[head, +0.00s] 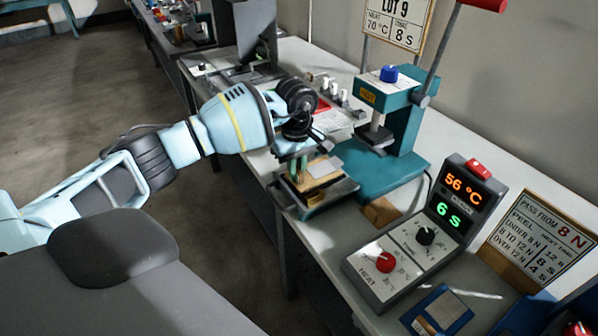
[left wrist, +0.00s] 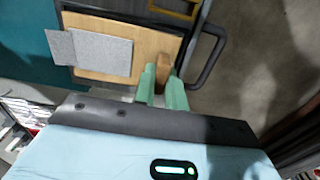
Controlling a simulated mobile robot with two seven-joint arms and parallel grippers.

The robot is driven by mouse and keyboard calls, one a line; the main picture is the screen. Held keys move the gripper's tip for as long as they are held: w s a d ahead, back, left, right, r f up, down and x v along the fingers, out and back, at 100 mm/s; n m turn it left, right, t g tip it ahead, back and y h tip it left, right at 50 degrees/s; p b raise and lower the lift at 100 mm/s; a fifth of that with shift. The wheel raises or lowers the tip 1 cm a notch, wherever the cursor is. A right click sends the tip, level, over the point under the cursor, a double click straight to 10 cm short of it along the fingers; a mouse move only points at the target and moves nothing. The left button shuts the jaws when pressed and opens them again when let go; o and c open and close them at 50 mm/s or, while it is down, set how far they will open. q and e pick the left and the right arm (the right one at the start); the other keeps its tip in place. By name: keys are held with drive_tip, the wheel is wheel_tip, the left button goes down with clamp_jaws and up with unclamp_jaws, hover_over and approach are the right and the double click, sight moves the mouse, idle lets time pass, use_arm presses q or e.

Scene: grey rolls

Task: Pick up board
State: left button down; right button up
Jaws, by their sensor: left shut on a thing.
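The board (head: 322,167) is a light wooden plate with a grey patch on it, over a dark tray (head: 318,204) at the bench's front edge. In the left wrist view the board (left wrist: 151,45) shows its grey patch and a small wooden grip (left wrist: 163,66) at its edge. My left gripper (head: 298,168) comes down from above. Its green fingers (left wrist: 163,88) are shut on the board at this grip. Whether the board touches the tray I cannot tell. My right gripper is not in view.
A teal press (head: 400,120) with a raised lever stands just behind the tray. A control box (head: 425,235) reading 56 °C and 6 s is to the right, with a blue-framed pad (head: 440,312) in front. A dark handle (left wrist: 212,55) juts from the tray.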

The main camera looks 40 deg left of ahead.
use_arm(q)
wheel_tip(320, 180, up, 3)
drive_tip(key=shift+f, duration=0.15)
drive_tip(key=s+d+r, duration=0.1)
drive_tip(key=s+d, duration=0.7)
drive_tip(key=s, duration=0.6)
drive_tip(key=shift+r+b, duration=0.2)
drive_tip(key=shift+b, duration=0.15)
drive_tip(key=shift+d, duration=0.1)
drive_tip(key=s+d+f+m, duration=0.1)
drive_tip(key=s+d+m, duration=0.4)
drive_tip(key=m, duration=0.8)
drive_tip(key=shift+s+d+m, duration=0.2)
drive_tip(key=shift+d+m, duration=0.1)
drive_tip(key=shift+d, duration=0.15)
drive_tip(key=shift+w+f, duration=0.1)
